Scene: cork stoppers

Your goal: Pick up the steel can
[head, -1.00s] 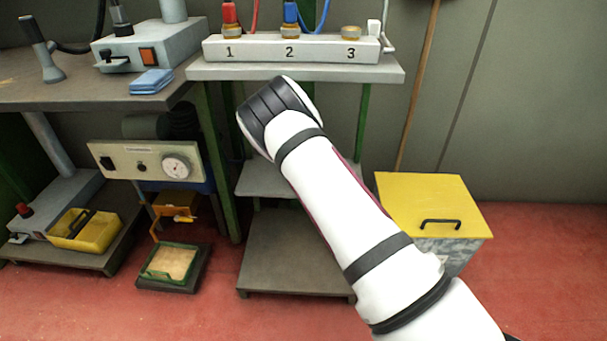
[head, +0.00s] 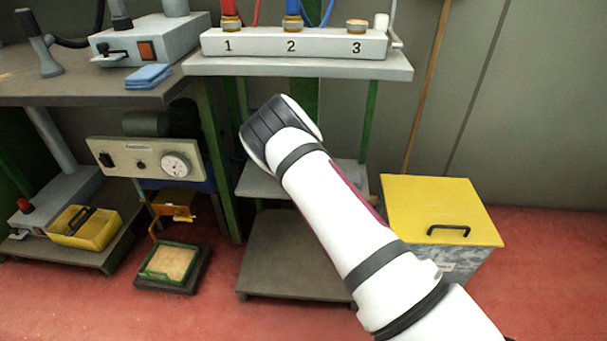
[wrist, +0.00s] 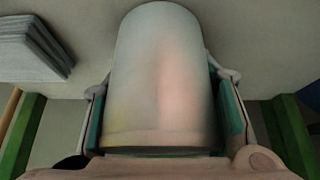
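The steel can is a pale, matte cylinder with a yellowish band at its lower rim. In the wrist view the steel can (wrist: 162,80) fills the middle. My gripper (wrist: 163,112) has one teal-padded finger on each side of it. The pads lie right beside the can's walls; I cannot tell whether they press on it or leave a thin gap. In the head view my white arm and dark wrist reach toward the shelf stand and hide both the fingers and the can.
A green-legged stand has a top shelf (head: 300,66) bearing a numbered block (head: 322,45), with lower shelves beneath. A yellow-lidded bin (head: 440,205) stands at right. A workbench (head: 70,85) with a blue cloth (head: 149,76) is at left. A grey stack (wrist: 32,45) shows in the wrist view.

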